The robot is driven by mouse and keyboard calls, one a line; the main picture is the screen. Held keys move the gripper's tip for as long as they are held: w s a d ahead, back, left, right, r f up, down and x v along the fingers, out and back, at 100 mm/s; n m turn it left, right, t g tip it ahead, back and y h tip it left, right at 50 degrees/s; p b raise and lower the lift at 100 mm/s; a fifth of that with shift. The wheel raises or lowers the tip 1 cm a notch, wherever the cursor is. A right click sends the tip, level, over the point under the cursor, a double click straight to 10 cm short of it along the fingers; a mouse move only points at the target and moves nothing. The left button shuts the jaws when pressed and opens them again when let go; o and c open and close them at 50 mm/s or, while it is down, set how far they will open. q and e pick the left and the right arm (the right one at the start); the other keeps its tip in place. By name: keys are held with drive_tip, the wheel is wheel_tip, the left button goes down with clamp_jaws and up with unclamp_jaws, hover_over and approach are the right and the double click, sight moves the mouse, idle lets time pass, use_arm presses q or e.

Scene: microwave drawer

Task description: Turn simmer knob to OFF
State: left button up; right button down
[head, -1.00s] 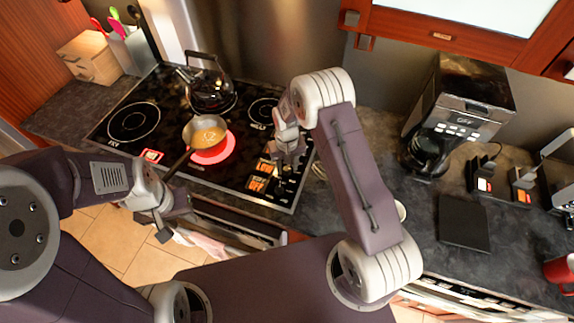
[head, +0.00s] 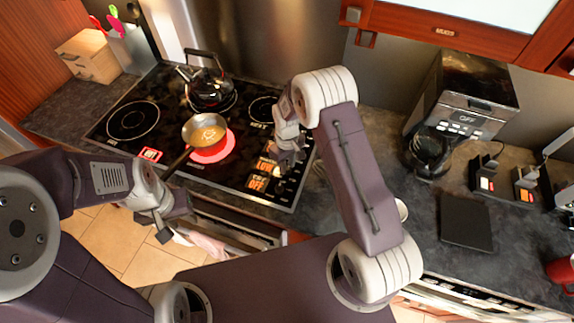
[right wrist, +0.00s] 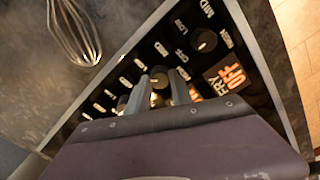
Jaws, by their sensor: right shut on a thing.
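The black glass stove (head: 185,100) has a control panel at its right front, with small dark knobs and lit labels. My right gripper (head: 284,160) is low over this panel. In the right wrist view, its fingers (right wrist: 160,92) point down and are shut on a dark knob (right wrist: 158,76), partly hidden between them. Another knob (right wrist: 203,40) is free beside it, near a display (right wrist: 228,82) with lit words that seem to read FRY OFF. I cannot read which knob is the simmer one. My left gripper (head: 164,228) hangs in front of the stove, away from the panel.
A pan (head: 204,130) sits on a glowing red burner, its handle pointing to the front. A black kettle (head: 210,90) stands behind it. A whisk (right wrist: 76,30) lies on the counter beside the panel. A coffee maker (head: 465,95) stands at the right.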

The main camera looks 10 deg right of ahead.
sight(288, 167)
drive_tip(key=n, duration=0.4)
drive_tip(key=shift+n+b, duration=0.3)
drive_tip(key=shift+r+n, duration=0.1)
drive_tip(key=shift+n, duration=1.9)
drive_tip(key=c, duration=1.5)
unclamp_jaws()
drive_tip(key=o, duration=0.4)
drive_tip(key=shift+c, duration=0.2)
drive_tip(key=shift+d, duration=0.1)
wheel_tip(288, 167, up, 9)
drive_tip(key=b, duration=0.2)
